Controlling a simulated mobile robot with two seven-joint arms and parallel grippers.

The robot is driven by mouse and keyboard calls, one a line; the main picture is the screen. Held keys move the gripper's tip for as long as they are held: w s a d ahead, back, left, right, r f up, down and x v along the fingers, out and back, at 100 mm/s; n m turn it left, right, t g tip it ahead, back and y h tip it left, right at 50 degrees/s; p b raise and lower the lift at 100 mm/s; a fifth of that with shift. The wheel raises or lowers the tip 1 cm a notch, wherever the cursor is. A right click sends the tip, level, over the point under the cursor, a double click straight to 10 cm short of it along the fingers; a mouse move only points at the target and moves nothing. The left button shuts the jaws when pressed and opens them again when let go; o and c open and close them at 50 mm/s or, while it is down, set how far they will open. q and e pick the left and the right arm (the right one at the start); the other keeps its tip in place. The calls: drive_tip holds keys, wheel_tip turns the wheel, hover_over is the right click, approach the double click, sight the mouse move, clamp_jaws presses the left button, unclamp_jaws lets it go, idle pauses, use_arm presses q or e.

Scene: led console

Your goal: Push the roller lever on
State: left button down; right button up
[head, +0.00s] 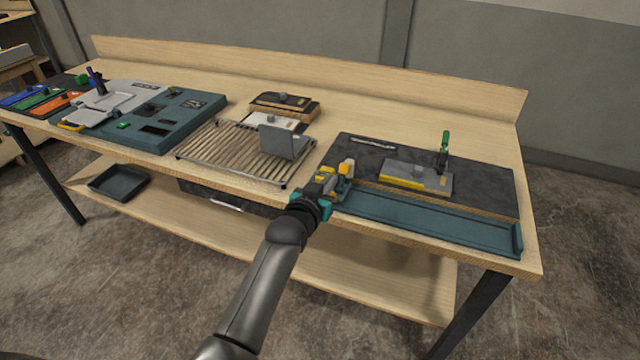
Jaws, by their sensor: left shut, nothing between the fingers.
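My left gripper (326,182) reaches in from the bottom of the head view, over the bench's front edge at the left end of the teal tray. Its fingers are shut with nothing held. A small yellow and grey device (347,168) stands just beyond the fingertips, at the near left corner of the dark mat. It may be the roller lever, but the gripper partly hides it and I cannot make out a roller. I cannot tell whether the fingers touch it. My right gripper is not in view.
On the dark mat (480,176) sit a grey block with a yellow stripe (405,178) and an upright green-handled part (445,142). The teal tray (430,222) runs along the front edge. A slatted roller rack (215,152) with a grey plate (285,142) stands left of the gripper.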

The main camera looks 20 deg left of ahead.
use_arm(q)
drive_tip(key=v, duration=0.2)
drive_tip(key=r+p+v, duration=0.1)
drive_tip(key=v, duration=0.2)
drive_tip(key=shift+s+r, duration=0.15)
drive_tip(key=shift+r, duration=0.1)
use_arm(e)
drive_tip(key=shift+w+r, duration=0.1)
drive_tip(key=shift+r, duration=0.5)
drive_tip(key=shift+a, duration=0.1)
